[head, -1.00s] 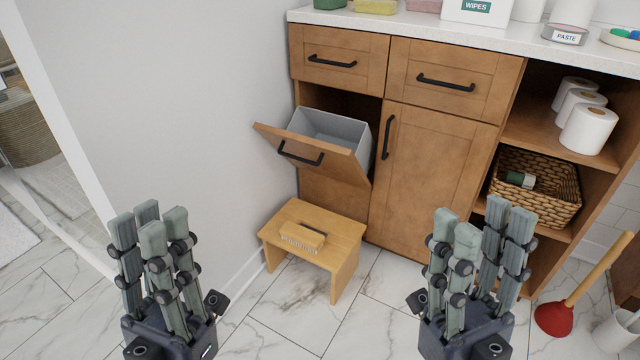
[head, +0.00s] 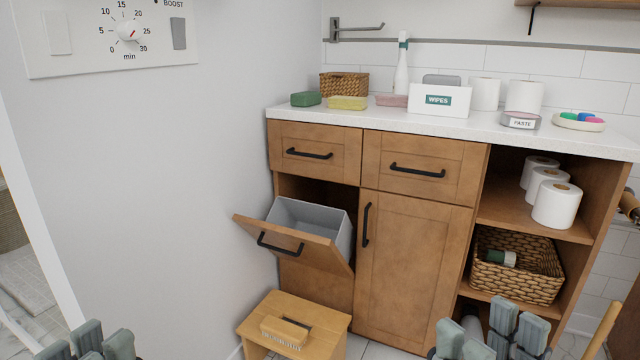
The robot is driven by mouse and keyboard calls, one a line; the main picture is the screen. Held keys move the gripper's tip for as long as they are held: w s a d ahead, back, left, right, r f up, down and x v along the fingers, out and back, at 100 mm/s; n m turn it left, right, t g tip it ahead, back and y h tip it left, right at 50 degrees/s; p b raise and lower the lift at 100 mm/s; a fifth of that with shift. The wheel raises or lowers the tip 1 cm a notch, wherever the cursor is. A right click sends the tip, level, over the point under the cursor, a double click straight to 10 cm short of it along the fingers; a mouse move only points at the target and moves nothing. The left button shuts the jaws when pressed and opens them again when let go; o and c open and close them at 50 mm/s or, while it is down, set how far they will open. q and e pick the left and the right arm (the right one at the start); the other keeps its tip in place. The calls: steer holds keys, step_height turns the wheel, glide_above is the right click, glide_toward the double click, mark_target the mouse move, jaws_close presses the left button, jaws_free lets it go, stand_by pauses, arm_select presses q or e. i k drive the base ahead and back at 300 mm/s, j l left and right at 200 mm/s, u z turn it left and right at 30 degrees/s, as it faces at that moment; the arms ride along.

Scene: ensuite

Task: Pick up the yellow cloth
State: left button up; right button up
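The yellow cloth (head: 347,103) is a small folded block on the white countertop (head: 455,124), near its left front edge. It lies between a green cloth (head: 306,99) and a pink cloth (head: 391,101). My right gripper (head: 489,332) shows at the bottom edge, right of centre, open and empty, with only its fingertips in view. My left gripper (head: 88,342) shows at the bottom left corner, also open and empty, cut off by the frame. Both are well below the cloth and not touching it.
A tilt-out bin (head: 300,246) hangs open below the left drawer. A wicker basket (head: 344,82), wipes box (head: 439,101) and paste tin (head: 520,121) share the counter. A wall bounds the left.

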mark_target(337, 102)
steer(key=z, duration=2.3)
steer(key=u, duration=2)
steer(key=i+l+z, duration=0.1)
steer(key=i+z, duration=0.35)
steer(key=i, duration=0.8)
